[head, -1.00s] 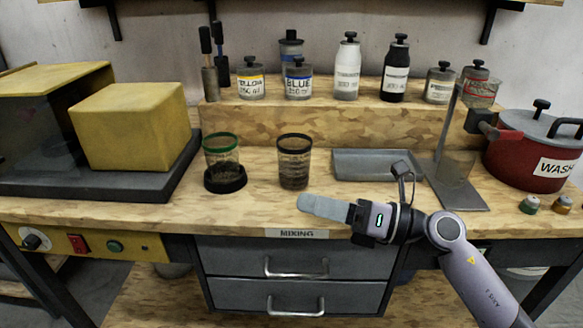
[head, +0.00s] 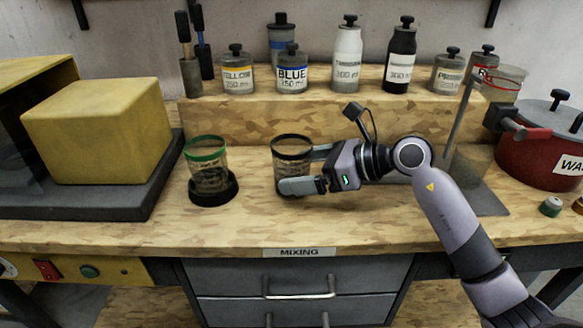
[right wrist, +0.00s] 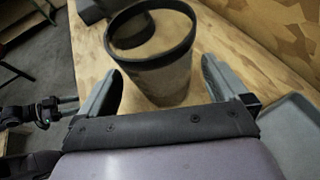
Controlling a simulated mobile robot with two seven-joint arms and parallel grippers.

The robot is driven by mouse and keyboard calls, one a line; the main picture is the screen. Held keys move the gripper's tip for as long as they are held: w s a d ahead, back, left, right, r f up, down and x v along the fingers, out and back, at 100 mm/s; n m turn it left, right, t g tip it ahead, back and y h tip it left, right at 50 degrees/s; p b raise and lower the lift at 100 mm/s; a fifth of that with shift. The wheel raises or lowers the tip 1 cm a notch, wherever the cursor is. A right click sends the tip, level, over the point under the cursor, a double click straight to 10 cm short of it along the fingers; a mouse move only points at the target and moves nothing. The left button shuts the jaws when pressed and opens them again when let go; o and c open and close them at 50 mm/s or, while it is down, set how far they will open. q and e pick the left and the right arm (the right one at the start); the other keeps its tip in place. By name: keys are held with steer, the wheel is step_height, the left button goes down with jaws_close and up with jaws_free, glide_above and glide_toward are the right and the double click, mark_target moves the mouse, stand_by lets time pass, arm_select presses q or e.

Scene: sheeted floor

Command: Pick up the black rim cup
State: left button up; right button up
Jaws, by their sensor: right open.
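The black rim cup (head: 291,150) is a clear cup with a black rim, upright on the wooden bench above the MIXING label. My right gripper (head: 300,168) is open, with its fingers at the cup from the right, one on the near side and one on the far side. In the right wrist view the cup (right wrist: 155,75) stands ahead between the two open fingers (right wrist: 165,85), with a visible gap at the left finger. The near finger hides part of the cup's lower body in the head view.
A green rim cup (head: 208,165) stands in a black round holder (head: 214,190) left of the black rim cup. A yellow block (head: 98,128) is further left. Labelled bottles line the raised shelf (head: 340,112) behind. A red pot (head: 540,158) is at right.

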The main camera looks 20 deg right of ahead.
steer(key=shift+x, duration=1.5)
steer(key=shift+d, duration=0.1)
steer(key=c, duration=1.2)
steer(key=shift+o, duration=0.2)
